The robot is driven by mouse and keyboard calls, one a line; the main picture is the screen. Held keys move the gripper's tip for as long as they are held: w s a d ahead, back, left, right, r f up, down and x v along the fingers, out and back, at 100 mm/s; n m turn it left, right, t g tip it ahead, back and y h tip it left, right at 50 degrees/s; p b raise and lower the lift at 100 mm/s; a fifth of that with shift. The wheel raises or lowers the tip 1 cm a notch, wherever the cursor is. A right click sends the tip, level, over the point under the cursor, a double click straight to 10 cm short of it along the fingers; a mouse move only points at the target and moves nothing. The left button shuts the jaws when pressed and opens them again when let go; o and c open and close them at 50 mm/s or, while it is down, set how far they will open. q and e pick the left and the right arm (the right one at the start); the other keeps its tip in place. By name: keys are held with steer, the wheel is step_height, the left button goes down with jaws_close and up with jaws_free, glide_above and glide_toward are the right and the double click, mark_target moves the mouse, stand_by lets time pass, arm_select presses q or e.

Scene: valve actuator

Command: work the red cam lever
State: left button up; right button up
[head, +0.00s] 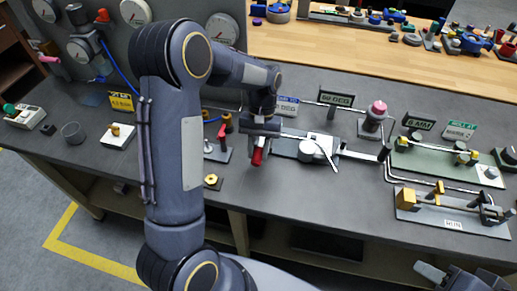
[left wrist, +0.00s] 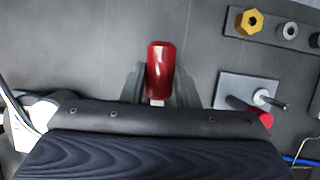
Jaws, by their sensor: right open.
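The red cam lever (head: 258,157) shows in the head view as a red grip just below my left gripper (head: 260,133), at the left end of a grey fixture on the bench. In the left wrist view the red grip (left wrist: 160,68) stands between the two fingers of my left gripper (left wrist: 159,88). The fingers lie close along both its sides; whether they press on it I cannot tell. The lever's base is mostly hidden by my gripper. My right gripper (head: 431,272) is open and empty at the bottom right of the head view, off the bench front.
A small plate with a red-tipped lever (head: 227,122) stands close left of my left gripper. A fixture with a white round cap (head: 308,149) stands to the right. A pink-knobbed post (head: 376,112) and a green-plated fixture (head: 440,165) are farther right. The front bench strip is mostly clear.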

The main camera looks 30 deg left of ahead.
mark_target(260, 146)
arm_select(q)
steer(key=o, duration=0.4)
steer(key=shift+b+v, duration=0.45)
steer(key=shift+v, duration=3.45)
steer(key=shift+c, duration=0.2)
